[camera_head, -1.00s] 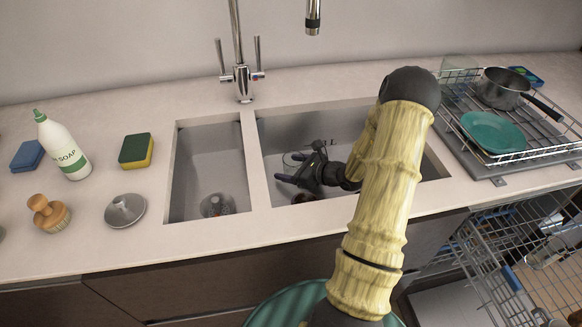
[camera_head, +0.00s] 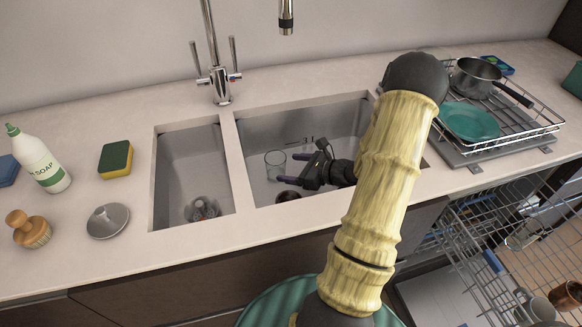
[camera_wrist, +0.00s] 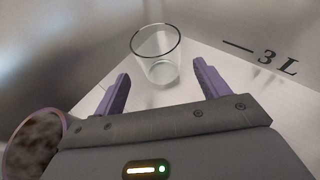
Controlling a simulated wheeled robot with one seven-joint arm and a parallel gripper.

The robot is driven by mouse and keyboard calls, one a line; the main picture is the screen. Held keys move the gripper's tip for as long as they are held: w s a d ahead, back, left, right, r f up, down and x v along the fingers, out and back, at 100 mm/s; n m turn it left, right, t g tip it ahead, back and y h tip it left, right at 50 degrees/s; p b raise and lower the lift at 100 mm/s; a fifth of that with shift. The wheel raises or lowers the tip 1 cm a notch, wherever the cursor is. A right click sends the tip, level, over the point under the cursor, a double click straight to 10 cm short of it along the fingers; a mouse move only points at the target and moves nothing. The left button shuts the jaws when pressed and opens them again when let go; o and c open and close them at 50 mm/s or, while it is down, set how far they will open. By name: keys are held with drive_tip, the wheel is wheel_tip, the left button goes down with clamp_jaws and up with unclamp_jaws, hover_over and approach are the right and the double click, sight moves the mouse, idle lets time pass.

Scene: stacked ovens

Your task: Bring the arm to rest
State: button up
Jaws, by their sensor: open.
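My gripper (camera_head: 290,187) is low in the right basin of the double sink (camera_head: 240,150), with its fingers pointing left. In the wrist view its two purple fingers (camera_wrist: 160,88) are apart with nothing between them. A clear drinking glass (camera_wrist: 157,54) stands upright on the basin floor beyond the fingertips, apart from them. The glass also shows in the head view (camera_head: 275,163), left of and behind the gripper. My yellow arm reaches over the front counter edge and hides the right part of the basin.
A brown round item (camera_wrist: 35,143) with a purple rim lies beside the gripper. A tall faucet (camera_head: 215,75) stands behind the sink. A dish rack (camera_head: 500,125) with a teal plate and pot is at right, above an open dishwasher rack (camera_head: 510,250). Soap and sponges are at left.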

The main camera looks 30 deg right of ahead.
idle(0.5)
wheel_tip(320, 180, up, 22)
drive_tip(key=p, duration=2.2)
